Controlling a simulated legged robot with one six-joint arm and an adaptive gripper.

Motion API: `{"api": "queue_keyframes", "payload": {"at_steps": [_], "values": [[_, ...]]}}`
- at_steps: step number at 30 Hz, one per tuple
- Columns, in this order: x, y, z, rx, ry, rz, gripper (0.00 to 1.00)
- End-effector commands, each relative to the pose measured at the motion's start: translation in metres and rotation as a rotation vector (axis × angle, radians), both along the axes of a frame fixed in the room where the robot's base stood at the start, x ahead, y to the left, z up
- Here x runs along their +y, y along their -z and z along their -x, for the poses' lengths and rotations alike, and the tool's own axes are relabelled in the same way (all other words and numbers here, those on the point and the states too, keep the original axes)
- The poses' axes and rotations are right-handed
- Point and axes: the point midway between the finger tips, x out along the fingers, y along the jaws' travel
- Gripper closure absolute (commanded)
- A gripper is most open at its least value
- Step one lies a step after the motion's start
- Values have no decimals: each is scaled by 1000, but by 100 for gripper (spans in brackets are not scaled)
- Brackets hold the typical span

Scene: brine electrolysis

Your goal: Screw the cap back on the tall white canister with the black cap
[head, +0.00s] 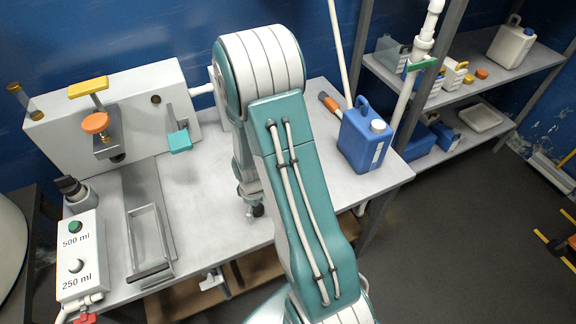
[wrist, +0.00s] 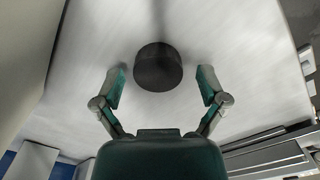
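A black round cap (wrist: 158,67) shows in the wrist view on a pale, smooth surface, which looks like the bench top. My gripper (wrist: 161,86) is open, with one teal-padded finger on each side of the cap and a gap between each finger and it. The fingers do not touch the cap. In the head view my arm covers the middle of the bench, and only a small part of the gripper end shows low by the bench. I cannot make out the tall white canister for certain in either view.
A blue jug (head: 364,140) stands on the bench (head: 205,215) to the right of my arm. A white panel (head: 140,115) with coloured handles is at the back left. A button box (head: 80,255) and a metal tray (head: 150,240) are at the left. Shelves (head: 470,70) stand at the right.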

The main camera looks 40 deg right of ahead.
Motion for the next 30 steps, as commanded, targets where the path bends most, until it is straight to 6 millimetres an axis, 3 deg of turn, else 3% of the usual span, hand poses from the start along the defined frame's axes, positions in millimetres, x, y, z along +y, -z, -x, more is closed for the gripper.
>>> {"api": "queue_keyframes", "payload": {"at_steps": [1, 3, 5, 12, 30], "values": [[0, 0, 0, 0, 0, 0, 47], [0, 0, 0, 0, 0, 0, 78], [0, 0, 0, 0, 0, 0, 100], [0, -2, 0, 0, 0, 0, 100], [0, -33, 0, 0, 0, 0, 100]]}}
